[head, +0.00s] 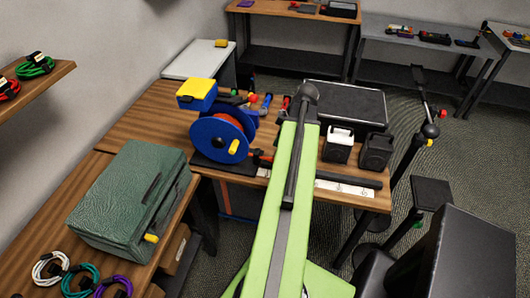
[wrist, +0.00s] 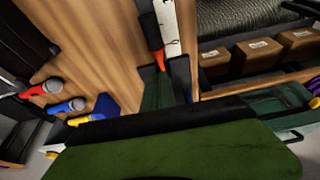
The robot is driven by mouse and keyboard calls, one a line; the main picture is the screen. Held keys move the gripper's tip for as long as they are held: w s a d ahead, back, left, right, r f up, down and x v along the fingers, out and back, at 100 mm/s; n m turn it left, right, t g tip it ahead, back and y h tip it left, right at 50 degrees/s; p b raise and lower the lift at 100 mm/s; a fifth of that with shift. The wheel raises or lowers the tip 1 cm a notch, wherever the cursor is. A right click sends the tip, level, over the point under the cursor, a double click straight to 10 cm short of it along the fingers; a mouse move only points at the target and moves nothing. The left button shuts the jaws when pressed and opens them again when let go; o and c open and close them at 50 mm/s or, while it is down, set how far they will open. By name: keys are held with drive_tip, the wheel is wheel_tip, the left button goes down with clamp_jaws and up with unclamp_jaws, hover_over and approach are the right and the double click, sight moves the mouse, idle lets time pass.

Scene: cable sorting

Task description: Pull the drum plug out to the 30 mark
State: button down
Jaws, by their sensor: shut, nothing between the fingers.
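The blue cable drum (head: 220,136) stands on the wooden table in the head view, with reddish cable on it and a yellow knob. Its black and orange plug (head: 263,158) lies just right of the drum, beside my arm. In the wrist view the black plug body (wrist: 149,30) with its orange end lies along a white marked strip (wrist: 172,30). That strip also shows in the head view (head: 345,188); its numbers are not legible. My gripper (wrist: 167,72) is shut and empty, its dark fingers close to the orange end. In the head view my arm hides it.
A yellow and blue box (head: 197,94) sits behind the drum. A black case (head: 345,101) and two small speakers (head: 376,151) stand at the right of the table. Microphones (wrist: 66,106) lie at left in the wrist view. A green case (head: 130,195) is on the nearer table.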

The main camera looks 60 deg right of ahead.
drive_tip(key=b+x, duration=0.9)
drive_tip(key=x, duration=0.1)
drive_tip(key=shift+f+b, duration=0.1)
drive_tip(key=shift+b, duration=0.25)
